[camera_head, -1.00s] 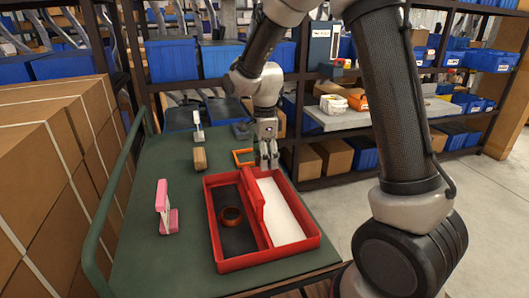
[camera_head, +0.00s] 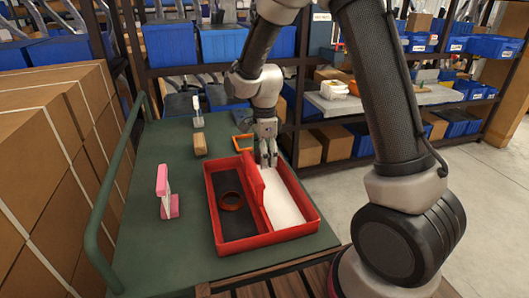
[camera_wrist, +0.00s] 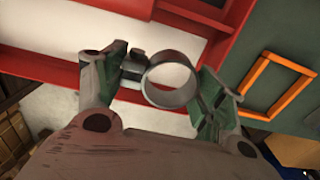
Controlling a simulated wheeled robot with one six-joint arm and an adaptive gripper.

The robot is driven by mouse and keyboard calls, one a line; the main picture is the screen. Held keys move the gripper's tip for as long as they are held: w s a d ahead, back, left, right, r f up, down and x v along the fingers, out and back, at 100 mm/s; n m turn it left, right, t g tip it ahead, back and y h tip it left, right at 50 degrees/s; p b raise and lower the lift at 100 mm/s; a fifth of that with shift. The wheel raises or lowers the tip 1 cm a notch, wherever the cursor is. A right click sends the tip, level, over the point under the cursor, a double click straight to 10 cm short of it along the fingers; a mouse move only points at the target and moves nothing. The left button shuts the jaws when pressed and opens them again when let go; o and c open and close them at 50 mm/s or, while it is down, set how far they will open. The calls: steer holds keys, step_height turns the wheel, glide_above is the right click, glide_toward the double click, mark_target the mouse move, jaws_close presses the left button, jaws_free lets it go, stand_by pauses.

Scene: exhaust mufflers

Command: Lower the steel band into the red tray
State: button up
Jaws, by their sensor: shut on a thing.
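The red tray (camera_head: 228,247) lies on the green cart top. A red divider splits it into a dark-lined left compartment and a white-lined right one. An orange-brown ring (camera_head: 231,201) lies in the left compartment. My gripper (camera_head: 267,163) points down over the far end of the white-lined compartment. In the wrist view my gripper (camera_wrist: 165,88) is shut on the steel band (camera_wrist: 172,80), a grey ring with a small dark lug between the fingers. Behind the band show the tray's white bottom and red rim (camera_wrist: 232,25). The head view does not show the band clearly.
An orange square frame (camera_head: 243,142) lies just beyond the tray, beside my gripper. A wooden block (camera_head: 200,144) and a pink-and-white item (camera_head: 165,193) stand left of the tray. Stacked cartons (camera_head: 45,190) line the left. Shelves with blue bins (camera_head: 172,52) stand behind.

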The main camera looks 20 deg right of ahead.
steer(key=shift+f, duration=0.1)
stand_by(0.5)
steer(key=o, duration=1.2)
steer(key=shift+c, duration=0.2)
